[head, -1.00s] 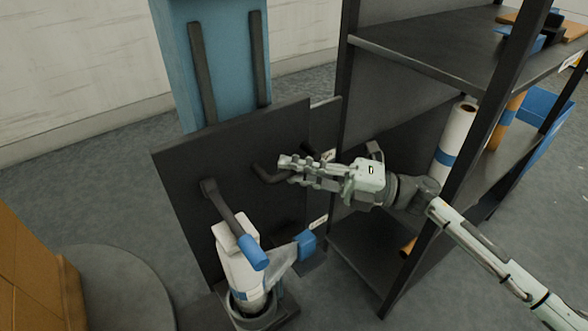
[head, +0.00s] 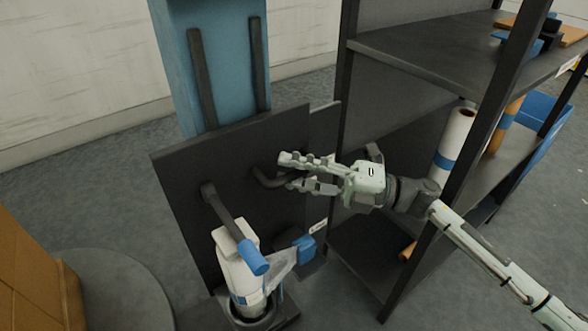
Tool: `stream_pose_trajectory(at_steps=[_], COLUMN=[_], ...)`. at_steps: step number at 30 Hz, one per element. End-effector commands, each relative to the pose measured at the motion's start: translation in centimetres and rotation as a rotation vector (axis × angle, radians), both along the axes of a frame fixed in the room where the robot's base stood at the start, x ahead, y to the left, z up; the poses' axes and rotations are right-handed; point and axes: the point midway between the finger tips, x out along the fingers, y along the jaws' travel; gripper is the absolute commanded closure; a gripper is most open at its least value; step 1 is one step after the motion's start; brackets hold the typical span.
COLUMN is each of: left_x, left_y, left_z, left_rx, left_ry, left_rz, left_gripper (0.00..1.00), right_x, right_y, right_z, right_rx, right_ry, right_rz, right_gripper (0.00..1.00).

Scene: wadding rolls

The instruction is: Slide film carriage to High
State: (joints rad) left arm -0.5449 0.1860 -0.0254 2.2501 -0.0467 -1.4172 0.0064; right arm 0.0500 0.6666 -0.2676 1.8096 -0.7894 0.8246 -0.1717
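The film carriage shows as a dark upright panel (head: 185,185) in front of a blue column (head: 178,62) with two dark vertical rails. A dark bent handle (head: 267,181) sticks out from the panel. My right gripper (head: 288,171) comes in from the right with its fingers parted. The handle's end lies between or just behind the fingertips; I cannot tell whether they touch it. A white roll (head: 238,272) with a blue band stands upright at the panel's foot, with film drawn toward a blue block (head: 305,246). My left gripper is out of view.
A dark shelf rack (head: 425,50) stands close on the right, and my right arm passes by its post. It holds a white roll (head: 453,140) and an orange one (head: 505,125). A blue-gripped lever (head: 252,255) juts forward. A round grey plate (head: 120,290) lies lower left.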

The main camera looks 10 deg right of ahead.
Motion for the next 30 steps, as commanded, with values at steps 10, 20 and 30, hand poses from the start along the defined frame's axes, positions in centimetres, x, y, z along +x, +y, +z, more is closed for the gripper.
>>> stream_pose_trajectory(at_steps=[10, 20, 30], left_x=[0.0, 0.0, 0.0], left_y=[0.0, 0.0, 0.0], left_z=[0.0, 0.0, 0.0], left_rx=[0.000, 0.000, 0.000], left_ry=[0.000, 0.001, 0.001], left_rz=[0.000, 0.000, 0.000], left_gripper=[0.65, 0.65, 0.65], right_x=[-1.8, -4.0, -4.5], right_y=[-4.5, -10.0, -11.0], right_z=[-1.0, -1.6, -1.6], right_rx=[-0.004, -0.001, 0.001], right_ry=[0.007, 0.002, -0.001], right_rz=[-0.003, -0.002, -0.001], right_gripper=[0.64, 0.64, 0.64])
